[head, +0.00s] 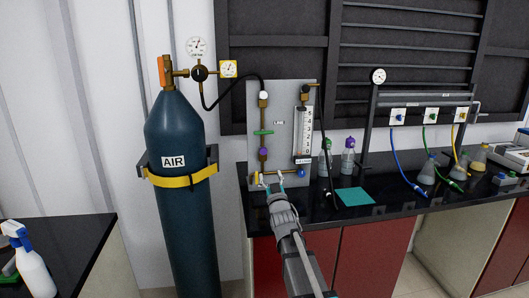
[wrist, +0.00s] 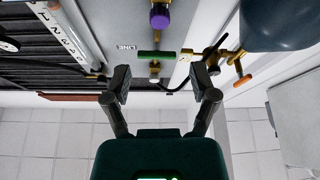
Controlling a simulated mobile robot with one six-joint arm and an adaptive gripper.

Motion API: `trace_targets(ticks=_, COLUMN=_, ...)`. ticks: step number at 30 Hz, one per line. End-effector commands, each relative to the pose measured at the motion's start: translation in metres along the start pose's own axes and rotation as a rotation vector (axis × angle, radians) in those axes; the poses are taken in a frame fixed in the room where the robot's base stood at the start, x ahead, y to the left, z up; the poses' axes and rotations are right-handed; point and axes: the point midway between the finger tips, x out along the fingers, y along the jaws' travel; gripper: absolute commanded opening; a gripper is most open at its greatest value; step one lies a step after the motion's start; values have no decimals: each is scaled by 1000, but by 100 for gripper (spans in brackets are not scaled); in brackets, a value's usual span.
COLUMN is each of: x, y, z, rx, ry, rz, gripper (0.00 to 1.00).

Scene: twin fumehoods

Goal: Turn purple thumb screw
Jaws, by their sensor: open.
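The purple thumb screw (head: 263,154) is on the brass line of the grey panel (head: 285,100), below a green handle (head: 263,132). In the wrist view the purple thumb screw (wrist: 160,17) is at the top centre, beyond my fingertips, and the green handle (wrist: 157,54) is nearer the gap between them. My gripper (wrist: 160,78) is open with nothing between its fingers. In the head view my gripper (head: 270,179) is in front of the panel's lower part, below the purple screw in the picture. It covers part of the lower fittings.
A blue AIR cylinder (head: 178,220) with a yellow strap (head: 182,177) stands left of the panel. The flow gauge (head: 303,133) and a blue knob (head: 301,172) are on the panel's right side. Bottles (head: 348,156) and a teal mat (head: 355,196) are on the black bench to the right.

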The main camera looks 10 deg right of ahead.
Motion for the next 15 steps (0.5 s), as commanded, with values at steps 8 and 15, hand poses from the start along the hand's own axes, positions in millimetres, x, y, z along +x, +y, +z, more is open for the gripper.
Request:
trace_targets(ticks=8, x=39, y=1, z=-1, rx=0, ry=0, rz=0, gripper=75)
trace_targets(ticks=15, x=76, y=2, z=-1, rx=0, ry=0, rz=1, gripper=75)
